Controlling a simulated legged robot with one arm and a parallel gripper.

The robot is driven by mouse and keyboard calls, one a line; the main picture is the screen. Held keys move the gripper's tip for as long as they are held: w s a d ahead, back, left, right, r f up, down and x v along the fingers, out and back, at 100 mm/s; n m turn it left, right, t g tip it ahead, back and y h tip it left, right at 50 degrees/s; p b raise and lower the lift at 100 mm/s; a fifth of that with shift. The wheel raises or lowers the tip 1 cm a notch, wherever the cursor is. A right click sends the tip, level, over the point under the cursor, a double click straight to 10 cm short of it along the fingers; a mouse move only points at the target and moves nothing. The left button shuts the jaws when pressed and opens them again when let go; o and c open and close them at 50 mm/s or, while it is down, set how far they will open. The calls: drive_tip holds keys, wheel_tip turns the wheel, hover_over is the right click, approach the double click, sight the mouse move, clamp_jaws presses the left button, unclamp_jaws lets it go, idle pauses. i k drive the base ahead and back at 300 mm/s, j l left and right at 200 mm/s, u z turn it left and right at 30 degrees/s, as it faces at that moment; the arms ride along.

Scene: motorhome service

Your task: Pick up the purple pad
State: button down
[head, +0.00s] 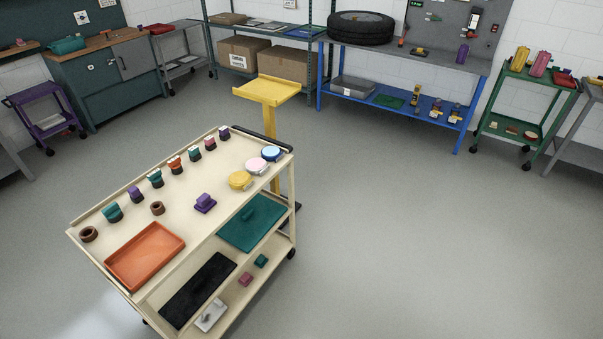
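A small purple pad (205,204) with a raised block on top lies flat on the upper deck of the cream cart (190,183). It sits right of the middle of the deck, between the orange tray and the yellow round item. Other purple-topped pieces stand in the row along the cart's far left edge, one near the middle (136,194) and one at the far end (224,133). My gripper is not in view.
An orange tray (145,256), a teal board (252,222), a black mat (198,290) and round yellow (240,180), pink (257,166) and blue (271,153) items are on the cart. A yellow stand (267,91) rises behind it. Open floor (410,230) lies to the right.

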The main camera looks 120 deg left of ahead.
sight(205, 202)
drive_tip(key=u, duration=4.5)
drive_tip(key=i+l, duration=0.1)
drive_tip(key=i, duration=0.45)
drive_tip(key=i+l+u, duration=0.1)
drive_tip(key=i, duration=0.4)
drive_tip(key=i+l, duration=0.15)
drive_tip(key=i, duration=0.4)
